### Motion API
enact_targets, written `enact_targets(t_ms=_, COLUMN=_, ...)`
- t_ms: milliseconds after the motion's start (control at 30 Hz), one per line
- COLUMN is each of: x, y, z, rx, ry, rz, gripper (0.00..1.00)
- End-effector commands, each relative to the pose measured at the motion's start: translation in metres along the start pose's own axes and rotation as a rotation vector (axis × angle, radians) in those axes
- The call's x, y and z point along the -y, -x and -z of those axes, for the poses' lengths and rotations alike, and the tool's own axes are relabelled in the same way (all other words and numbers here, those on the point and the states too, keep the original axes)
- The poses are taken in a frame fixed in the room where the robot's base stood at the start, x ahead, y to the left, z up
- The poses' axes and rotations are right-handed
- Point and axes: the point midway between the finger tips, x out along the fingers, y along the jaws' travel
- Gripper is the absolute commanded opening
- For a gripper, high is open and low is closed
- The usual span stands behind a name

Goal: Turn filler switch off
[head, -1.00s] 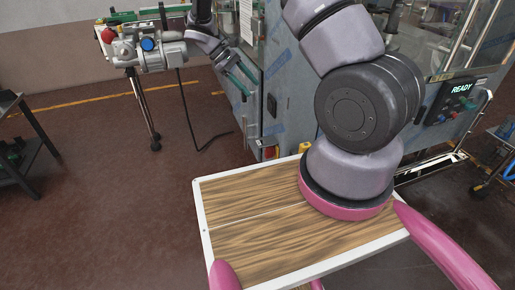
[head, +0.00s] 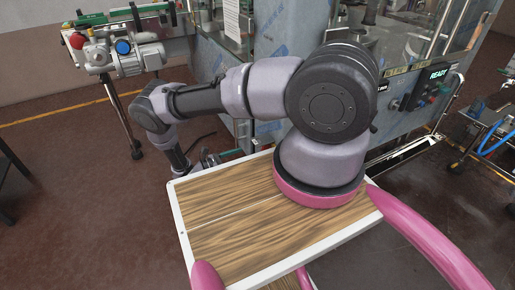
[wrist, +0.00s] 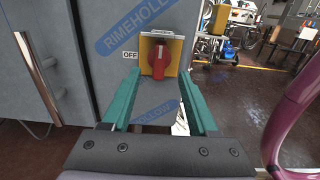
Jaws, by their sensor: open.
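The filler switch is a red rotary knob (wrist: 158,63) on a yellow plate (wrist: 174,46), fixed to the machine's grey panel. An OFF label (wrist: 130,55) is to the left of the plate, and the knob's grip looks roughly upright. My gripper (wrist: 160,72) is open, with its two green fingers pointing at the panel, one toward each side of the knob. The knob shows between the fingertips, and I see no clear contact. In the head view my gripper (head: 210,158) is low beside the machine, partly hidden, and I cannot make out the switch there.
The filler machine's body (head: 285,40) stands ahead, with a READY display (head: 438,73) on its right. A metal door handle (wrist: 37,75) is left of the switch. A conveyor with a motor (head: 125,55) stands at the left. Brown floor (head: 75,170) is open at the left.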

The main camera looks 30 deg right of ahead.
Motion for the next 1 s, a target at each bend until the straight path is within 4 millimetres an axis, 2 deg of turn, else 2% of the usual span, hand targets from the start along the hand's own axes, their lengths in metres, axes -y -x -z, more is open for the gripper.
enact_targets(t_ms=167, x=0.001, y=-0.020, z=0.000, rx=0.003, ry=0.003, rz=0.002, gripper=0.60)
enact_targets(t_ms=400, x=0.001, y=-0.067, z=0.000, rx=0.002, ry=0.002, rz=0.003, gripper=0.60)
enact_targets(t_ms=600, x=0.001, y=-0.096, z=0.000, rx=0.001, ry=0.001, rz=0.002, gripper=0.60)
enact_targets(t_ms=767, x=0.000, y=-0.106, z=0.000, rx=0.001, ry=0.000, rz=0.001, gripper=0.60)
enact_targets(t_ms=1000, x=0.000, y=-0.107, z=0.000, rx=0.001, ry=-0.001, rz=0.000, gripper=0.60)
